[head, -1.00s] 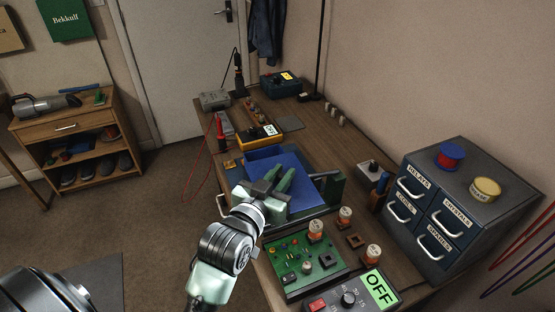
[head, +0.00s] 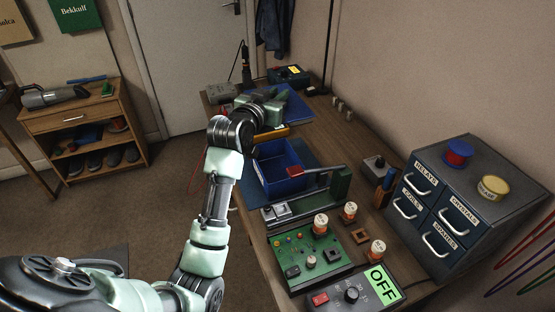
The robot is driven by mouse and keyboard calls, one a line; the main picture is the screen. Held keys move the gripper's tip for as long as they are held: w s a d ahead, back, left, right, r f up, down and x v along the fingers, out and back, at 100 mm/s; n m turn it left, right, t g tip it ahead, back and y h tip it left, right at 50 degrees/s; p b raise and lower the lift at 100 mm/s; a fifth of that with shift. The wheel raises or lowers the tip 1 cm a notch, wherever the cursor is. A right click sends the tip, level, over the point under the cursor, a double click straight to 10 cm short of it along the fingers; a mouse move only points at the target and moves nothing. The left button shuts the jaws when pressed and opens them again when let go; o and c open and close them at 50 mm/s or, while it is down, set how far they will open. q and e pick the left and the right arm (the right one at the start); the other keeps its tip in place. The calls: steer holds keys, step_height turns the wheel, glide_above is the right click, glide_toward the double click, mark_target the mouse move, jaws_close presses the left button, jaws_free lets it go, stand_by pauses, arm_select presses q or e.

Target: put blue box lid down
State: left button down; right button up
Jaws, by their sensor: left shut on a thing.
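My left gripper (head: 270,97) is shut on the flat blue box lid (head: 293,106) and holds it at the far part of the bench. The lid hides much of what lies under it, and I cannot tell whether it touches the bench or things there. The blue box (head: 268,185) stands open on the near side of the lid, and its inside shows empty apart from a red-tipped lever reaching over its near right edge. My right gripper is not in view.
A green circuit board (head: 308,256) and an OFF-labelled box (head: 353,294) are at the near end. A drawer cabinet (head: 465,205) stands right. Small pale cylinders (head: 343,108) stand right of the lid.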

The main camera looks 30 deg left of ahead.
arm_select(q)
step_height(320, 180, down, 20)
steer(key=shift+r+p, duration=0.2)
steer(key=shift+p, duration=0.15)
steer(key=shift+f, duration=0.2)
steer(key=c, duration=1.3)
jaws_free()
